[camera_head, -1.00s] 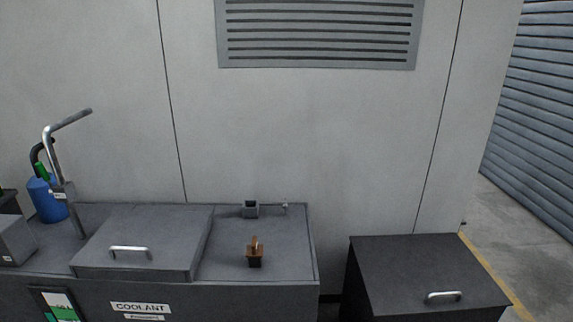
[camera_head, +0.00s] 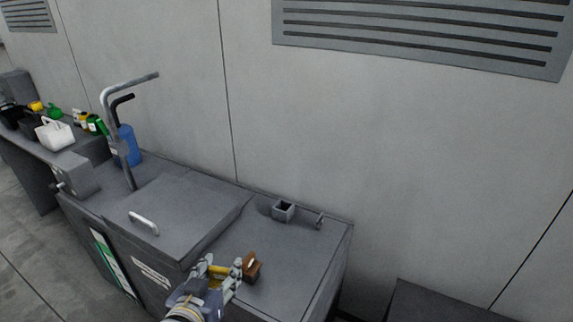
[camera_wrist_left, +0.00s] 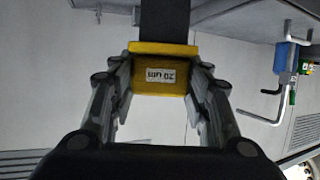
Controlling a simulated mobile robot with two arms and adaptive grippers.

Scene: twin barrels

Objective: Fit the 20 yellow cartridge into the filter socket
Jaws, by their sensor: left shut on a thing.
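My left gripper (camera_head: 222,270) is shut on the yellow cartridge (camera_head: 216,281). In the left wrist view, the yellow cartridge (camera_wrist_left: 160,79) sits between both fingers, its "20 um" label upside down, with a dark column beyond it. In the head view, the gripper is at the front of the coolant tank's top, left of a brown-orange piece with a dark base (camera_head: 250,267). I cannot tell whether they touch. My right gripper is not in view.
The tank's raised lid with a handle (camera_head: 144,223) lies left of the gripper. A bent metal pipe (camera_head: 128,150) and a blue bottle (camera_head: 129,147) stand behind it. A bench at far left carries a white basket (camera_head: 55,135). The tank top's right side is clear.

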